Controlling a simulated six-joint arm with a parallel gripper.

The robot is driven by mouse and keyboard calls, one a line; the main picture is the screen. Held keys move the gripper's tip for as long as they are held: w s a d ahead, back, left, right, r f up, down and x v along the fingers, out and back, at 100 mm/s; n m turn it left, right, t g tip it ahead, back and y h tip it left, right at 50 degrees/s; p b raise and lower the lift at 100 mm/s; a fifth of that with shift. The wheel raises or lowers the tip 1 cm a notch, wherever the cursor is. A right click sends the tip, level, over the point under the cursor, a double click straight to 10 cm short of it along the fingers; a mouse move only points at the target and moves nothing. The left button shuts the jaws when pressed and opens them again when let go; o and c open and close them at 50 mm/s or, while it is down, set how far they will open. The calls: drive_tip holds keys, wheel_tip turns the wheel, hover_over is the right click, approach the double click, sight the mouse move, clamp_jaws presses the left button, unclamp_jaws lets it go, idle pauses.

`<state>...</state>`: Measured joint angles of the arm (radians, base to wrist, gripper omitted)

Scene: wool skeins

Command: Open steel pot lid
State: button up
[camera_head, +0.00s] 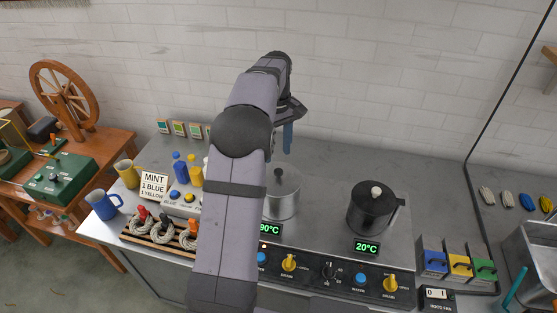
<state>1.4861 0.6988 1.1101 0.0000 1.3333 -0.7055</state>
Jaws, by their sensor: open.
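The steel pot (283,208) stands on the left side of the stove top, partly hidden behind my arm. Its lid (284,183) is on it and has a small dark knob (278,172). A display reading 90°C is in front of it. My gripper (288,138) is above and behind the lid knob, apart from it. Its fingers point down and look bluish; it is open, and I see nothing held. A black pot (368,212) with a pale lid knob stands to the right, behind a display reading 20°C.
Blue and yellow bottles (188,172), a MINT sign (154,185) and wool skeins on a rack (160,232) are at left. Knobs (328,272) line the front. The counter between the pots is clear.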

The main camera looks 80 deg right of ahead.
sight(278, 171)
drive_tip(key=shift+s+d, duration=0.1)
drive_tip(key=shift+s, duration=0.1)
drive_tip(key=shift+f+p, duration=1.3)
drive_tip(key=shift+f, duration=2.3)
drive_tip(key=shift+c, duration=0.7)
clamp_jaws()
